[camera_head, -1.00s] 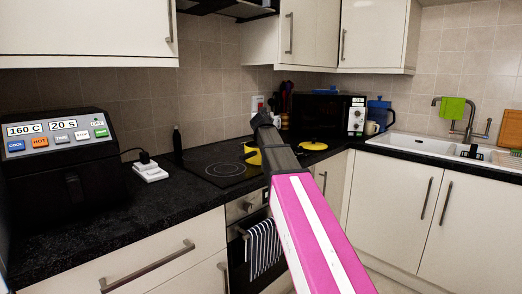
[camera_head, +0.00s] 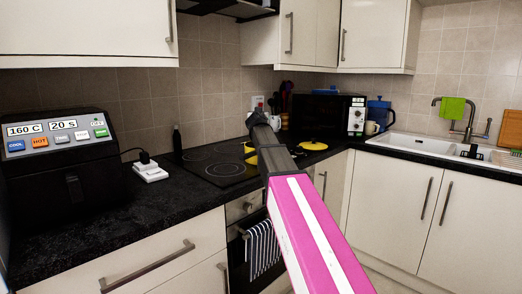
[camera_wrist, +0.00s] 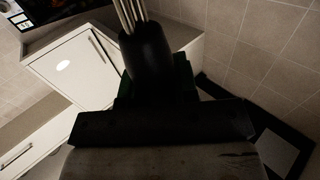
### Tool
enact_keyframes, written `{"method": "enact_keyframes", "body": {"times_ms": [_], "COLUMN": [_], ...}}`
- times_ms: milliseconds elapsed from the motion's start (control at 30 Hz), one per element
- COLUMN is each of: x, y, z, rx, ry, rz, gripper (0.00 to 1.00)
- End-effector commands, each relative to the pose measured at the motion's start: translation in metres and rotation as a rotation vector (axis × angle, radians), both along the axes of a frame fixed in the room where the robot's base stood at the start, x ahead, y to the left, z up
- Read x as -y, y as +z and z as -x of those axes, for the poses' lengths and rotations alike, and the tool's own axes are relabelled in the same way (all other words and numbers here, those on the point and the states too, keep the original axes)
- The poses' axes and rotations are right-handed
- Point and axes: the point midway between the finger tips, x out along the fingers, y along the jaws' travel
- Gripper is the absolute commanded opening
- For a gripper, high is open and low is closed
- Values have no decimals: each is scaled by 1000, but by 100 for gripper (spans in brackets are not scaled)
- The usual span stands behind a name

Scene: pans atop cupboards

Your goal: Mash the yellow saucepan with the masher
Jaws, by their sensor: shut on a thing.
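The yellow saucepan (camera_head: 250,148) is on the black hob in the head view. Only a sliver of it shows, because my arm hides the rest. My gripper (camera_wrist: 152,88) is shut on the black handle of the masher (camera_wrist: 146,52) in the wrist view. The masher's thin metal rods (camera_wrist: 130,12) run out of the top of that picture, so its mashing end is hidden. In the head view my arm's end is in front of the hob, and I cannot tell how far it is from the saucepan.
A yellow lid (camera_head: 313,146) lies on the counter right of the hob (camera_head: 212,165). A black microwave (camera_head: 318,115) and a blue jug (camera_head: 378,112) stand behind. An air fryer (camera_head: 62,165) stands at the left. The sink (camera_head: 425,145) is at the right.

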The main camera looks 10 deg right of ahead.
Motion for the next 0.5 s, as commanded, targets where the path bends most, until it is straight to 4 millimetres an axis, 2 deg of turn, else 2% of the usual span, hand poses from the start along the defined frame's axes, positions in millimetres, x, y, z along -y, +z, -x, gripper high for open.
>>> {"method": "enact_keyframes", "body": {"times_ms": [500], "x": [0], "y": [-18], "z": [0], "rx": [0], "ry": [1], "rz": [1], "gripper": [0]}}
